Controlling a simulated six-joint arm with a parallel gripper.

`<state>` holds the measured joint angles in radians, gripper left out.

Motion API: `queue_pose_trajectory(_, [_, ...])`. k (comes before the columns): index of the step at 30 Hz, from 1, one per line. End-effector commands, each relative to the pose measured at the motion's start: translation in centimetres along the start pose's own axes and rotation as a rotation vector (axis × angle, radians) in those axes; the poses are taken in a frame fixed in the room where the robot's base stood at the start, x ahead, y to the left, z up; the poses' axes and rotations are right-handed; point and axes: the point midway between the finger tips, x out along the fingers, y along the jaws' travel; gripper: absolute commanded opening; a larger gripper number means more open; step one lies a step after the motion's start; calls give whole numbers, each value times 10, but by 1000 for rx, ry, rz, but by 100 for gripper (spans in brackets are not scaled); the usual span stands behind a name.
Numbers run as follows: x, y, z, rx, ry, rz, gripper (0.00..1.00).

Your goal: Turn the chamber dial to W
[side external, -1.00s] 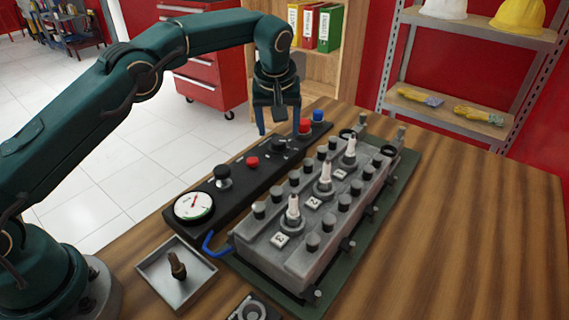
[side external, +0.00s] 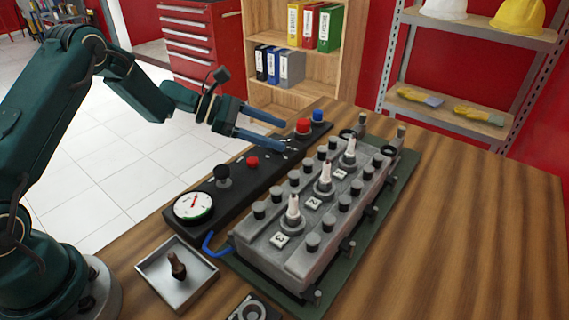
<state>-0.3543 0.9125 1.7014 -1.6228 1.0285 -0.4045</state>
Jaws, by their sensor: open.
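My gripper (side external: 284,136) is tilted nearly level over the black control panel (side external: 209,184), its two blue fingers pointing right and spread apart. The fingers are at the panel's marked dial area (side external: 288,152), just left of the red button. White markings show there beneath the fingers, but the chamber dial itself is largely hidden by the lower finger. I cannot read where it points, nor tell whether the fingers touch it.
The panel also carries a round gauge (side external: 193,206), a black knob (side external: 222,176), a small red button (side external: 252,162), a large red button (side external: 303,127) and a blue button (side external: 318,115). The grey engine head (side external: 275,256) stands right. A tray (side external: 150,268) sits front left.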

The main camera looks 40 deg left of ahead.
Motion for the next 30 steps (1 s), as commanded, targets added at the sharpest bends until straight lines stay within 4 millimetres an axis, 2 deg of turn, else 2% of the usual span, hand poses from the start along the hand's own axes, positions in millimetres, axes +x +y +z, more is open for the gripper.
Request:
queue_pose_trajectory(3, [-19,6,-24,-166,-20,116,73])
queue_pose_trajectory(9, [-31,10,-42,-271,-25,207,73])
queue_pose_trajectory(21, [11,19,-42,-273,-24,209,73])
queue_pose_trajectory(30, [17,21,-42,-275,-24,211,73])
